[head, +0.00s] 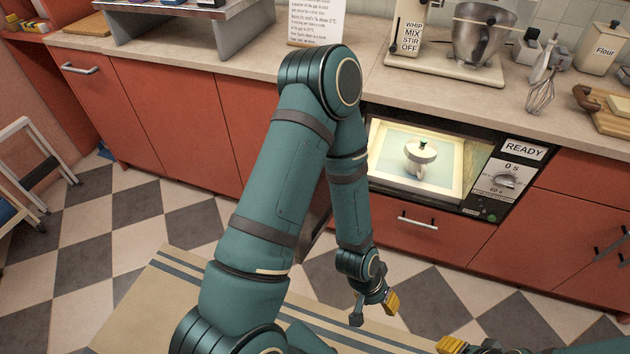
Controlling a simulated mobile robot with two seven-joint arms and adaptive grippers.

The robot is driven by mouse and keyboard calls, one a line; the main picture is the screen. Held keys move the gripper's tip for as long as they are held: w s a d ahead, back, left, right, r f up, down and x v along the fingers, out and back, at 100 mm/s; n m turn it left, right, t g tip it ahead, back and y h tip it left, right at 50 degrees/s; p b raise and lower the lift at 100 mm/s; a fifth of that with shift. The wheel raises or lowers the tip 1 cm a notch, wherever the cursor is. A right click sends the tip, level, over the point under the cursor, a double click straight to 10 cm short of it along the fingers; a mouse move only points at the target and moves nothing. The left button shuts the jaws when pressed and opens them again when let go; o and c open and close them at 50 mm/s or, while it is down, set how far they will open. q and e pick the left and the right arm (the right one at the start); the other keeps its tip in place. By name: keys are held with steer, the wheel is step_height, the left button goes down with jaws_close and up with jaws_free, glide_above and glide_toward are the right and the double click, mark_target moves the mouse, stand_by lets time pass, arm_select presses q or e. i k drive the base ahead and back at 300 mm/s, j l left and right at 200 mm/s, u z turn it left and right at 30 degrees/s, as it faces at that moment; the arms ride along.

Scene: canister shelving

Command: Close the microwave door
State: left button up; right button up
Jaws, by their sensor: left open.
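The microwave (480,205) is built in under the counter, right of my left forearm. Its lit cavity is exposed and holds a white lidded pot (419,160) with a green knob. Its control panel (508,180) reads READY. A dark panel (319,213) shows beside my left forearm and may be the swung-open door; my arm hides most of it. My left gripper (374,309) is open and empty, low in front of the drawer under the microwave. My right gripper (452,345) shows only in part at the bottom edge, with one yellow fingertip visible.
A drawer with a bar handle (418,222) lies under the microwave. The counter above carries a mixer (480,35), a whisk (541,95) and a flour canister (602,48). A step stool (35,165) stands at far left. The checkered floor in front is mostly clear, with a striped mat (140,305).

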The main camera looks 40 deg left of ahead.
mark_target(320, 211)
steer(key=k+j, duration=0.1)
steer(key=j, duration=0.2)
steer(key=j+z, duration=0.1)
steer(key=j, duration=0.25)
steer(key=k+j, duration=0.15)
steer(key=j, duration=0.15)
steer(key=k+j+z, duration=0.15)
steer(key=j, duration=1.2)
steer(key=i+j, duration=0.15)
steer(key=j, duration=0.25)
steer(key=j+u, duration=0.2)
steer(key=j, duration=0.65)
steer(key=i, duration=0.05)
